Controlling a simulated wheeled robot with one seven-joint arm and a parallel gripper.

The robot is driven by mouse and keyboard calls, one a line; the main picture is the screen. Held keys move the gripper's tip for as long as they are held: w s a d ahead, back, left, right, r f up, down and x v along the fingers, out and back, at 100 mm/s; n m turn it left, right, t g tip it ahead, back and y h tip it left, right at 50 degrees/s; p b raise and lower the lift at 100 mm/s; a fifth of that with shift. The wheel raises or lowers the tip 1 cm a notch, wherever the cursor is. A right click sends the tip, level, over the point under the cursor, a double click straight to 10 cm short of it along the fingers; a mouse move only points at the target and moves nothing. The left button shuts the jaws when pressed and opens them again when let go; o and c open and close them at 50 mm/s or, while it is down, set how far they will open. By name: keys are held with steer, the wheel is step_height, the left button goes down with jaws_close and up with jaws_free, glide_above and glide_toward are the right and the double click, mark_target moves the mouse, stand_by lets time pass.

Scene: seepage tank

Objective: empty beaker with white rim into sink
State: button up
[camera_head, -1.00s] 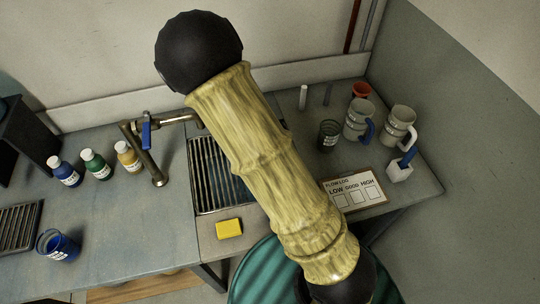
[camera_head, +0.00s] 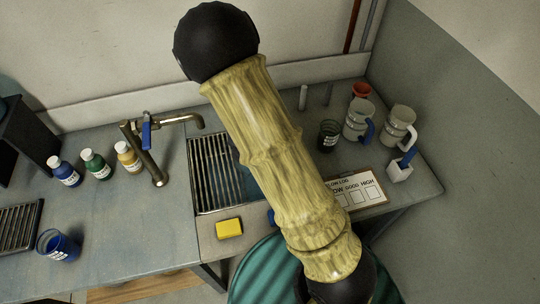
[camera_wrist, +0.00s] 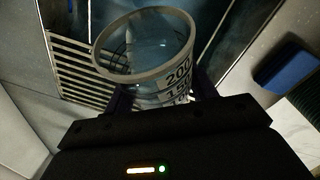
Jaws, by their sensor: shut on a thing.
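The beaker with the white rim (camera_wrist: 150,75) is clear, with dark printed marks including 200 on its side. In the wrist view it sits between the fingers of my gripper (camera_wrist: 163,102), which is shut on it. The beaker's mouth is in view, with slats showing behind it. I cannot tell how much liquid is in it. The sink (camera_head: 203,211) has a slatted grate (camera_head: 215,172) and a dark bluish opening, partly hidden by my arm. The slats also show in the wrist view (camera_wrist: 72,68). My arm hides the gripper and the held beaker in the head view.
A faucet (camera_head: 150,150) stands left of the grate. A yellow block (camera_head: 229,228) lies in front. Several bottles and a blue cup (camera_head: 58,246) are at left. Mugs (camera_head: 397,128), a dark cup (camera_head: 328,136) and a clipboard (camera_head: 371,191) are at right. A blue block (camera_wrist: 285,68) shows in the wrist view.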

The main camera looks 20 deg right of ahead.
steer(key=shift+f+y, duration=0.1)
steer(key=shift+y, duration=0.4)
stand_by(0.5)
steer(key=shift+w+d+f+g+y, duration=0.25)
steer(key=shift+w+d+g+y, duration=0.15)
steer(key=shift+d+g+y, duration=0.25)
stand_by(0.9)
steer(key=shift+d+f+g+y, duration=0.2)
steer(key=shift+g+y, duration=0.25)
steer(key=shift+y, duration=0.3)
stand_by(0.6)
steer(key=shift+w+r+y, duration=0.1)
steer(key=shift+r+y, duration=0.05)
steer(key=shift+y, duration=0.25)
stand_by(0.4)
steer(key=shift+a+h, duration=0.1)
steer(key=shift+h, duration=0.2)
steer(key=shift+s+a+r+t+h, duration=0.1)
steer(key=shift+a+t+h, duration=0.1)
steer(key=shift+h, duration=0.2)
steer(key=shift+s+a+t+h, duration=0.1)
steer(key=shift+t+h, duration=0.1)
steer(key=shift+h, duration=0.2)
steer(key=shift+s+a+r+t+h, duration=0.2)
steer(key=shift+s+a+t+h, duration=0.1)
steer(key=shift+a+t+h, duration=0.25)
steer(key=shift+d+r+h, duration=0.1)
steer(key=shift+h, duration=0.35)
